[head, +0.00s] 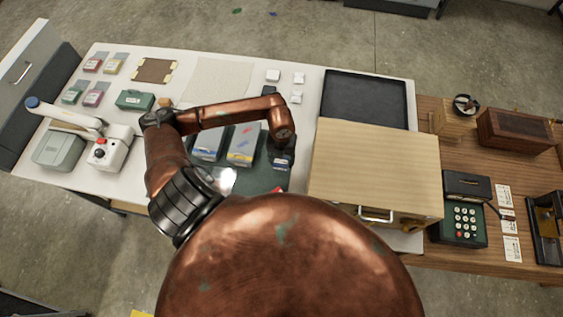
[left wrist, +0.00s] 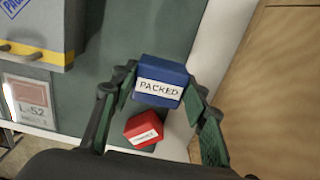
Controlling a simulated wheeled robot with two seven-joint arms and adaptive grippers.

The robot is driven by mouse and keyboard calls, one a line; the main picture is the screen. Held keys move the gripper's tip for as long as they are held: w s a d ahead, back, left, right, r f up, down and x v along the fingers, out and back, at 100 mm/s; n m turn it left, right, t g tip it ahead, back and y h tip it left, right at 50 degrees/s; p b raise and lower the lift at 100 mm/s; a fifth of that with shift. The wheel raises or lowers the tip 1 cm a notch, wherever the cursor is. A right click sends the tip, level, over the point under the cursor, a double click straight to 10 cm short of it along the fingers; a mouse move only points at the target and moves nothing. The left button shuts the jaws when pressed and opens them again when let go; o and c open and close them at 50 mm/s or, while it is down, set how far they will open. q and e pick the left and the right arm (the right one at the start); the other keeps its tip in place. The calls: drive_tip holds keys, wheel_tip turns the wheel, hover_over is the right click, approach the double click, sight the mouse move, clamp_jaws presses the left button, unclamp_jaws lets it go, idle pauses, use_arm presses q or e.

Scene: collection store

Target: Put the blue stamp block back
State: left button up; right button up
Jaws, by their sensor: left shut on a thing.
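The blue stamp block (left wrist: 162,77) has a white label reading PACKED and sits between the fingers of my left gripper (left wrist: 160,92) in the left wrist view. In the head view my left gripper (head: 283,160) points down near the right side of a dark green surface (head: 256,180). The block cannot be made out there behind the gripper. A red block (left wrist: 143,130) with a white label is below the blue one in the wrist view, apart from the held block. The red block shows partly in the head view (head: 277,189). My right gripper is out of view.
Grey boxes with coloured labels (head: 243,143) stand left of the gripper. A pale wooden cabinet (head: 375,165) stands close on its right. A black tray (head: 365,98) lies behind the cabinet. A white device (head: 113,150) is at far left.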

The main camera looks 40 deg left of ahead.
sight(282, 164)
use_arm(q)
drive_tip(key=shift+w+f, duration=0.2)
drive_tip(key=shift+f, duration=0.05)
wheel_tip(282, 164, down, 3)
drive_tip(key=shift+w+a+r+p, duration=0.1)
drive_tip(key=shift+p, duration=0.6)
drive_tip(key=shift+f, duration=0.25)
drive_tip(key=shift+f, duration=0.1)
drive_tip(key=shift+f, duration=0.15)
drive_tip(key=o, duration=0.9)
drive_tip(key=shift+r, duration=0.2)
